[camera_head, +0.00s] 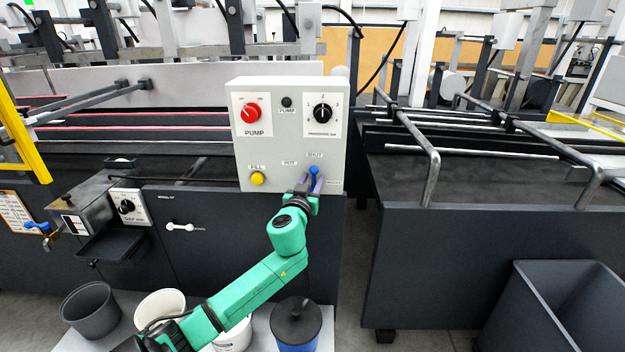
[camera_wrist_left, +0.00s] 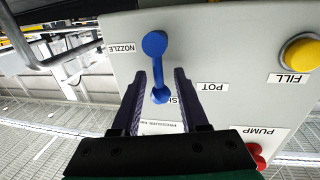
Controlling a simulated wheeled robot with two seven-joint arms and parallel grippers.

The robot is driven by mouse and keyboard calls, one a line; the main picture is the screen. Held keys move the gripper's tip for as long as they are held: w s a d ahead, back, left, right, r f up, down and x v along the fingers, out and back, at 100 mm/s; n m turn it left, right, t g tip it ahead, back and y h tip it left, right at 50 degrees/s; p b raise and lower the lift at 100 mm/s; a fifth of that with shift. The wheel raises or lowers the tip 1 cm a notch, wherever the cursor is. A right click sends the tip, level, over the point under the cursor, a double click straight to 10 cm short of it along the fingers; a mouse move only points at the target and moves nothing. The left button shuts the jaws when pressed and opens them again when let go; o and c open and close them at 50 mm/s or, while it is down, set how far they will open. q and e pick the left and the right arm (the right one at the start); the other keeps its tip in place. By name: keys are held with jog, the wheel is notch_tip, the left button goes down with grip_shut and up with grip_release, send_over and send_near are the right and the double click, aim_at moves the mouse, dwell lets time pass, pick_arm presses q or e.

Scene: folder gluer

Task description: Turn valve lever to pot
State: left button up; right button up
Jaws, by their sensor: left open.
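The blue valve lever (camera_head: 314,171) is on the front of the grey control box (camera_head: 286,130), at its lower right. In the wrist view the lever (camera_wrist_left: 155,44) has two round ends, one close to the SHUT label; which end is the pivot I cannot tell. The POT label (camera_head: 289,162) is left of it and the NOZZLE label (camera_wrist_left: 122,48) is on the other side. My left gripper (camera_head: 311,183) is open at the lever. Its fingers (camera_wrist_left: 161,76) stand on either side of the lever's SHUT-side end, with gaps visible. My right gripper is not in view.
The box also carries a yellow FILL button (camera_head: 257,179), a red PUMP knob (camera_head: 251,113) and a black dial (camera_head: 322,113). A dark machine with metal rails (camera_head: 436,180) stands to the right. Pots and a lidded blue container (camera_head: 297,322) stand below the box.

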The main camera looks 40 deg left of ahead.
pick_arm(q)
jog(key=shift+w, duration=0.1)
grip_shut()
jog(key=shift+d, duration=0.1)
dwell(1.2)
